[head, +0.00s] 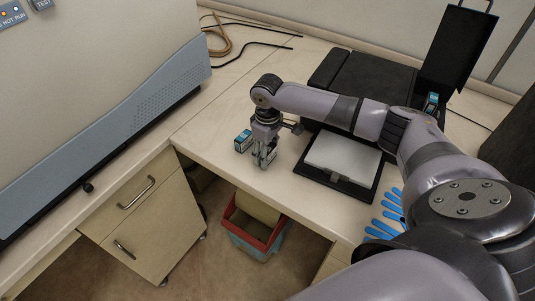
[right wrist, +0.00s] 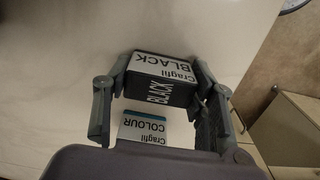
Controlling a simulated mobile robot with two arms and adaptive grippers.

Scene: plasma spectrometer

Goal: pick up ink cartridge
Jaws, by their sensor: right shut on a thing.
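In the right wrist view, a dark box labelled Cragfil BLACK (right wrist: 160,82), an ink cartridge, sits between the fingertips of my right gripper (right wrist: 163,80), which touch its two sides. My right gripper (head: 265,158) points down over the table in the head view, shut on the box, which its fingers largely hide there. A second box, labelled Cragfil COLOUR (right wrist: 143,129), lies beside it, partly covered by the gripper body. A teal and black box (head: 243,141) stands just left of the gripper in the head view. My left gripper is out of view.
A black printer (head: 365,85) with a paper tray (head: 343,156) stands right of the gripper, behind my arm. Another small box (head: 432,102) sits on it. Blue gloves (head: 388,215) lie near the front edge. A large spectrometer (head: 95,95) fills the left. A red-rimmed bin (head: 233,219) is below.

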